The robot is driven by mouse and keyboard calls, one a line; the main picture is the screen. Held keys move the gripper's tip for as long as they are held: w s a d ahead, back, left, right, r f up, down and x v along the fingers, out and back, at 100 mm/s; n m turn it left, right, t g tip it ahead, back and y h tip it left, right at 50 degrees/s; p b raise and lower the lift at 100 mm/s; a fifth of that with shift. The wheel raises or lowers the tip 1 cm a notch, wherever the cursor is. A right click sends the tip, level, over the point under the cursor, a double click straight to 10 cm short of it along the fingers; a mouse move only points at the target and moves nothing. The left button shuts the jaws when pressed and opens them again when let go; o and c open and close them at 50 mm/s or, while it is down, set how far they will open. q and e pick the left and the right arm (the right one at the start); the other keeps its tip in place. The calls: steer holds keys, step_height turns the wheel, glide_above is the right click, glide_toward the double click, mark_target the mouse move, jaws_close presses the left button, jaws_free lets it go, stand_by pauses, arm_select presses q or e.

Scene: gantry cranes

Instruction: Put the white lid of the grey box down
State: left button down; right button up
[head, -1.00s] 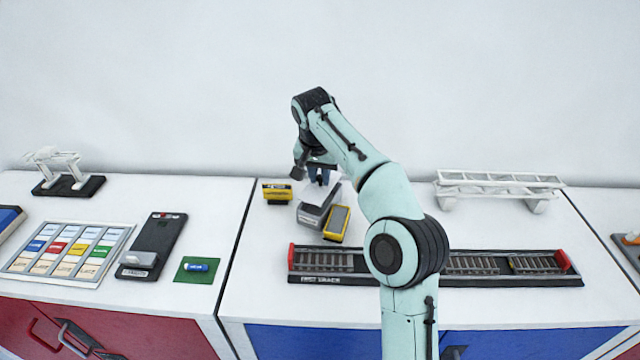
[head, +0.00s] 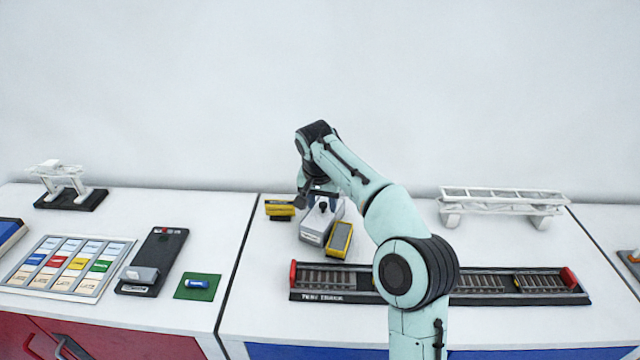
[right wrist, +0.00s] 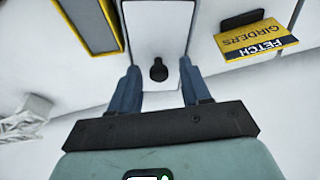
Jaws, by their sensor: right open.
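The grey box (head: 313,238) stands on the right-hand counter under my right arm. Its white lid (head: 318,222) lies over its top, with a black knob (head: 323,206) near the far end. In the right wrist view the white lid (right wrist: 157,28) fills the top middle, and its black knob (right wrist: 158,70) shows between my blue fingers. My right gripper (right wrist: 158,82) is open, a finger on either side of the knob with gaps. In the head view my right gripper (head: 322,191) is small and partly hidden by its wrist. My left gripper is not in view.
A yellow-framed block (head: 340,238) stands close to the right of the box. A yellow sign (head: 279,208) stands to its left. The test track (head: 335,282) lies in front. A white girder frame (head: 503,200) stands at the back right.

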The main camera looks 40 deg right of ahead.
steer(key=v, duration=1.3)
steer(key=shift+o, duration=0.4)
steer(key=shift+s+a+r, duration=0.2)
steer(key=shift+s+r, duration=0.05)
glide_above(322, 216)
step_height(322, 216, down, 8)
steer(key=shift+a+r, duration=0.1)
steer(key=shift+a, duration=0.05)
steer(key=shift+f, duration=0.35)
steer(key=b+x, duration=0.1)
steer(key=x, duration=0.3)
steer(key=shift+f, duration=0.35)
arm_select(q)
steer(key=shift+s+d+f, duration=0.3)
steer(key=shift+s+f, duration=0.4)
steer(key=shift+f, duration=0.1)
arm_select(e)
steer(key=shift+r, duration=0.1)
steer(key=shift+c, duration=0.3)
